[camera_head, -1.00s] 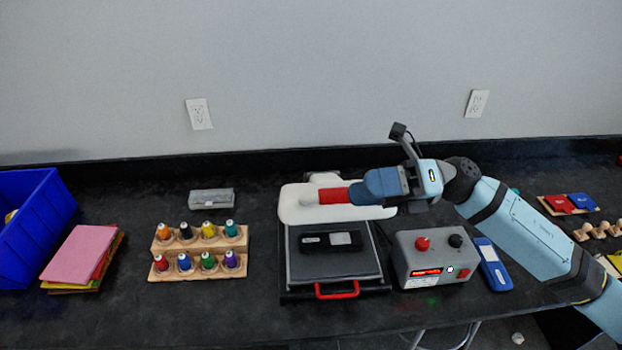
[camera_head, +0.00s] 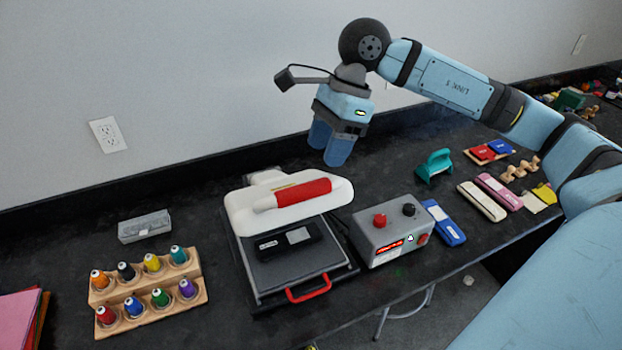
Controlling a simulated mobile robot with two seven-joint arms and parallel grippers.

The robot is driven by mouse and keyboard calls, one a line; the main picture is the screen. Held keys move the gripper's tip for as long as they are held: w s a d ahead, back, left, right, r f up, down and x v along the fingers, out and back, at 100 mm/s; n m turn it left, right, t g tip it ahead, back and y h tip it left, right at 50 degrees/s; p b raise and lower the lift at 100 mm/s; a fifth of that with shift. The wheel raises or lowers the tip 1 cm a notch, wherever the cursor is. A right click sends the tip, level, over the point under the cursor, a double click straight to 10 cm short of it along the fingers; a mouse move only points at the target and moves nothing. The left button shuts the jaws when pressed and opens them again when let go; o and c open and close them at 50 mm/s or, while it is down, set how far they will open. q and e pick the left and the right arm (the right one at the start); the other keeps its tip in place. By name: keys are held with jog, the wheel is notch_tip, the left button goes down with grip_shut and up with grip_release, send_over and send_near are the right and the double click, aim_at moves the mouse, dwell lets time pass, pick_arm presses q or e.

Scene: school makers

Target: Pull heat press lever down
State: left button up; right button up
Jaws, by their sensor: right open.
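The heat press (camera_head: 290,250) stands on the black table, with a white upper body and a dark flat plate. Its lever has a red grip (camera_head: 303,192) and lies along the top of the white body. A red handle (camera_head: 309,289) sticks out at the front of the plate. My right gripper (camera_head: 331,153) hangs above and behind the lever's right end, fingers pointing down, apart from it and empty. It is open, though its fingers overlap from this angle. My left gripper is not in view.
A grey control box (camera_head: 385,232) with red and black knobs stands right of the press. A wooden rack of thread spools (camera_head: 150,290) stands to the left. A grey box (camera_head: 144,226) lies behind the rack. A blue device (camera_head: 447,224) lies right of the control box.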

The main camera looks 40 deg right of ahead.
aim_at(312, 183)
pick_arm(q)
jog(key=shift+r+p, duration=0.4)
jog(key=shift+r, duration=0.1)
pick_arm(e)
jog(key=x, duration=0.7)
jog(key=shift+a+f, duration=0.25)
jog(key=shift+f, duration=0.1)
